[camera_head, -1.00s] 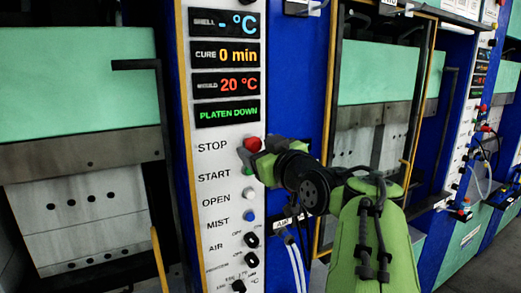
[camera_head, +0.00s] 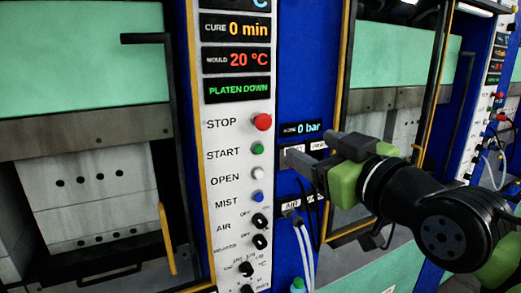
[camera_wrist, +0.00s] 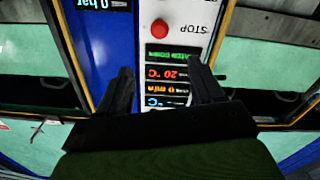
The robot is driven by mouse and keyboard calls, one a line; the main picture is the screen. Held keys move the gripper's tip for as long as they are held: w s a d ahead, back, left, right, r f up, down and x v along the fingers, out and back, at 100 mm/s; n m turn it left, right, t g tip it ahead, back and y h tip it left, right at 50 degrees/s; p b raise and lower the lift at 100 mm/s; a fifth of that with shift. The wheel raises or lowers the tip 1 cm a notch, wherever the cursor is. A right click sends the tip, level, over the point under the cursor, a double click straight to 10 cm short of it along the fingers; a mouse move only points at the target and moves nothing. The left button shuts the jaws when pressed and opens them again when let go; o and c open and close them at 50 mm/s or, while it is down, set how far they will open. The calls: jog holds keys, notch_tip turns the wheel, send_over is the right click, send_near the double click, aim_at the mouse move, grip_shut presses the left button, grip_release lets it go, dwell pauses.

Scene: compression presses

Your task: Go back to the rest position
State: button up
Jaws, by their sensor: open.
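My gripper (camera_head: 300,165) is to the right of the control panel (camera_head: 225,120), in front of the blue post, and apart from the buttons. In the wrist view its two dark fingers (camera_wrist: 155,90) are spread with nothing between them. Beyond them the panel shows upside down. The red STOP button (camera_head: 262,121) is uncovered, and it also shows in the wrist view (camera_wrist: 159,28). Below it are the green START button (camera_head: 257,149), the white OPEN button (camera_head: 257,173) and the blue MIST button (camera_head: 257,197). The display (camera_head: 236,88) reads PLATEN DOWN.
A press with a green upper part (camera_head: 80,60) stands left of the panel, with a yellow handle (camera_head: 167,240). Another press (camera_head: 385,70) stands behind my arm on the right. Pale hoses (camera_head: 305,255) hang below my gripper. A pressure display (camera_head: 300,128) reads 0 bar.

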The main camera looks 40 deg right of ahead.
dwell(0.3)
jog(key=w+a+f+g+y, duration=0.3)
jog(key=a+f+g, duration=0.1)
jog(key=a+f, duration=0.55)
jog(key=w+a+f+g+y, duration=0.3)
jog(key=a+f, duration=0.5)
jog(key=f, duration=0.2)
jog(key=s+a+f+g+h, duration=0.1)
jog(key=s+a+f+g, duration=0.2)
jog(key=s+f, duration=0.5)
jog(key=shift+s+a+f+g, duration=0.25)
jog(key=shift+f+g, duration=0.55)
jog(key=shift+g, duration=0.1)
dwell(1.0)
